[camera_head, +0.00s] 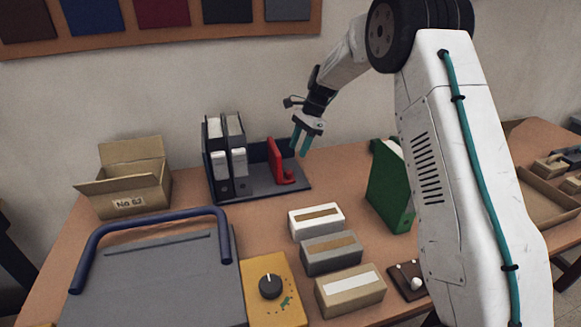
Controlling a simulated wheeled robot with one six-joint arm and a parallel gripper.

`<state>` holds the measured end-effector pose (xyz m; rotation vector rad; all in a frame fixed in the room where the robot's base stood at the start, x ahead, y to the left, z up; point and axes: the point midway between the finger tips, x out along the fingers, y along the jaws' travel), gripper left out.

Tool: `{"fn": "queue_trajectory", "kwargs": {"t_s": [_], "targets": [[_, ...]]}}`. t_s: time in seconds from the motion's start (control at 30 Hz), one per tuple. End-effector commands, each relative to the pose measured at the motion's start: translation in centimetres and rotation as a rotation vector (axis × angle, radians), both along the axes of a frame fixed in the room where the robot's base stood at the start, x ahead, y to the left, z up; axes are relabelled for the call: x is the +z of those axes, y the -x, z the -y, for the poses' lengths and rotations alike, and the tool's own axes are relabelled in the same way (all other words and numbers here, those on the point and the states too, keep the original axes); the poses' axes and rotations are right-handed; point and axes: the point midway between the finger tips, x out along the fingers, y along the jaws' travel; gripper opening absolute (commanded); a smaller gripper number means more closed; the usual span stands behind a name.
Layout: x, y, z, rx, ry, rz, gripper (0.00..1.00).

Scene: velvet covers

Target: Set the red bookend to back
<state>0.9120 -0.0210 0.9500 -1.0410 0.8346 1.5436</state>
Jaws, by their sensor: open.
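The red bookend (278,163) stands upright on a dark grey rack (298,184) at the back of the table, towards its right side. Two dark binders (225,152) with pale label panels stand on the same rack to the left, with a gap between them and the bookend. My gripper (299,142) is open, fingers pointing down, just right of the bookend's top and close to it. I cannot tell whether a finger touches it. Nothing shows between the fingers.
A green binder (391,187) stands to the right near my arm. White (316,221), grey (331,254) and tan (350,291) boxes lie in front. A cardboard box (128,182) stands left, behind a grey machine (150,275) with a blue handle. A yellow panel (273,303) has a knob.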

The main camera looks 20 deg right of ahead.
Motion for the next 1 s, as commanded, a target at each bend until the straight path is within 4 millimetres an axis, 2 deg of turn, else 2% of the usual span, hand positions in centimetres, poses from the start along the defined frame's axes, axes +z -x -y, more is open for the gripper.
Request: {"fn": "queue_trajectory", "kwargs": {"t_s": [0.13, 0.5, 0.7, 0.93, 0.97, 1.0], "targets": [[-1.5, -0.4, -0.3, -0.015, -0.003, -0.008, 0.47], [-6.7, 0.1, -2.5, -0.014, -0.003, -0.009, 0.47], [-7.7, 0.2, -3.0, -0.014, -0.004, -0.007, 0.47], [-7.8, 0.2, -2.9, -0.014, -0.003, -0.006, 0.47], [-7.8, 0.2, -2.9, -0.014, -0.003, -0.006, 0.41], [-7.8, 0.2, -2.9, -0.014, -0.003, -0.006, 0.30]]}}
